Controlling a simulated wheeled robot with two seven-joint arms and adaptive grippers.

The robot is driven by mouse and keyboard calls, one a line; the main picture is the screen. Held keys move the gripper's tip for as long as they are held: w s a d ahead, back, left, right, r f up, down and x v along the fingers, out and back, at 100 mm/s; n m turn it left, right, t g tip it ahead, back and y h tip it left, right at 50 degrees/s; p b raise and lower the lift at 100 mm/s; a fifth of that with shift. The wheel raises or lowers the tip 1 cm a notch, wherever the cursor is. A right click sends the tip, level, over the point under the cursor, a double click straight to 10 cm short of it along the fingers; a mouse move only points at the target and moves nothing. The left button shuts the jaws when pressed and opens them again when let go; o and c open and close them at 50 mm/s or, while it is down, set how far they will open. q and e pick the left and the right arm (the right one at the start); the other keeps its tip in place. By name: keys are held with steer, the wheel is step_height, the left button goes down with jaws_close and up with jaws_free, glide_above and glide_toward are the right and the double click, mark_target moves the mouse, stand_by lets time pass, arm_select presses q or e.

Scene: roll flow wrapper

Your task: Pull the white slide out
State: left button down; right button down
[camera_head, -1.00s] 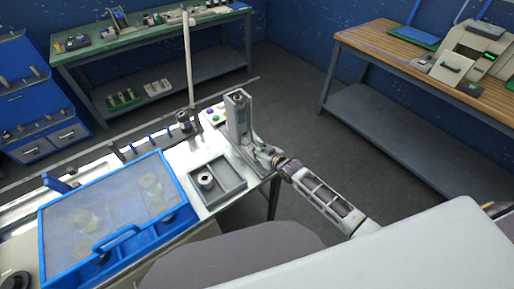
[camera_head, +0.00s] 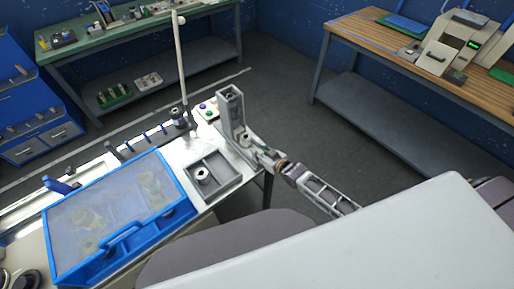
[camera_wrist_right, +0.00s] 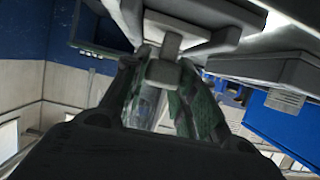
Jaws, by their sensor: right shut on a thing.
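A grey upright dispenser (camera_head: 231,110) stands at the right end of the bench. My right gripper (camera_head: 246,142) is at its foot, on the right side, with the arm reaching in from the lower right. In the wrist view the dark fingers of the right gripper (camera_wrist_right: 167,85) are shut on the pale end of the white slide (camera_wrist_right: 164,72), which runs up under the dispenser's body. In the head view the gripper covers most of the slide. How far the slide sticks out is hard to tell. My left gripper is out of view.
A grey tray (camera_head: 225,183) with a ring-shaped part (camera_head: 202,174) lies beside the dispenser. A blue case with a clear lid (camera_head: 121,204) is further left. A button box (camera_head: 207,108) and a thin pole (camera_head: 179,60) stand behind. The floor to the right is clear.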

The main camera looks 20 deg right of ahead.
steer(key=shift+s+f, duration=0.15)
steer(key=c, duration=1.5)
jaws_free()
steer(key=o, duration=0.4)
steer(key=shift+s+d, duration=0.15)
steer(key=shift+v, duration=6)
